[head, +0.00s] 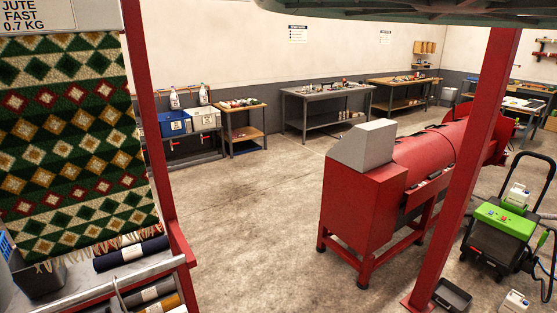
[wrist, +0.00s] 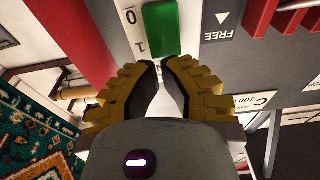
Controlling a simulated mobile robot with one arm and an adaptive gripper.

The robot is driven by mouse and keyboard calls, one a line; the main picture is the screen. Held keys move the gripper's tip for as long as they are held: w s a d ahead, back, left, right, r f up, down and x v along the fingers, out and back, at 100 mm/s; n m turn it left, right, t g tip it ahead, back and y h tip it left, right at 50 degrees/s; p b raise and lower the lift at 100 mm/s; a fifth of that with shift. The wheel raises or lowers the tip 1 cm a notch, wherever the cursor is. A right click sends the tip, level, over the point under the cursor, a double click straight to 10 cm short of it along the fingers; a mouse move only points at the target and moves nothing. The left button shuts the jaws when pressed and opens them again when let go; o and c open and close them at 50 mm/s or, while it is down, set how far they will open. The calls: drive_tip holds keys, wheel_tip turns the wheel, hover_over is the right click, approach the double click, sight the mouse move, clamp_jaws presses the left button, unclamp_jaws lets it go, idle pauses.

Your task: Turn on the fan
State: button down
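No fan can be made out in either view. In the wrist view, a green switch (wrist: 161,28) sits on a grey panel (wrist: 195,62), beside a white strip (wrist: 129,32) marked 0 and 1. My gripper (wrist: 161,64) has yellow, ridged fingers with black inner pads. Its tips are drawn close together, with only a narrow gap and nothing held between them. They point at the panel just below the switch in the picture. Whether they touch the panel cannot be told. My gripper is not seen in the head view.
In the wrist view, an upside-down "FREE" label (wrist: 221,27) is right of the switch, near red parts (wrist: 288,17). In the head view, a patterned rug (head: 70,140) hangs left, a red machine (head: 365,205) and green-topped washer (head: 505,220) stand right. The middle floor (head: 240,210) is clear.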

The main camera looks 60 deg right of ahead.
drive_tip(key=shift+x, duration=0.8)
drive_tip(key=shift+r, duration=0.1)
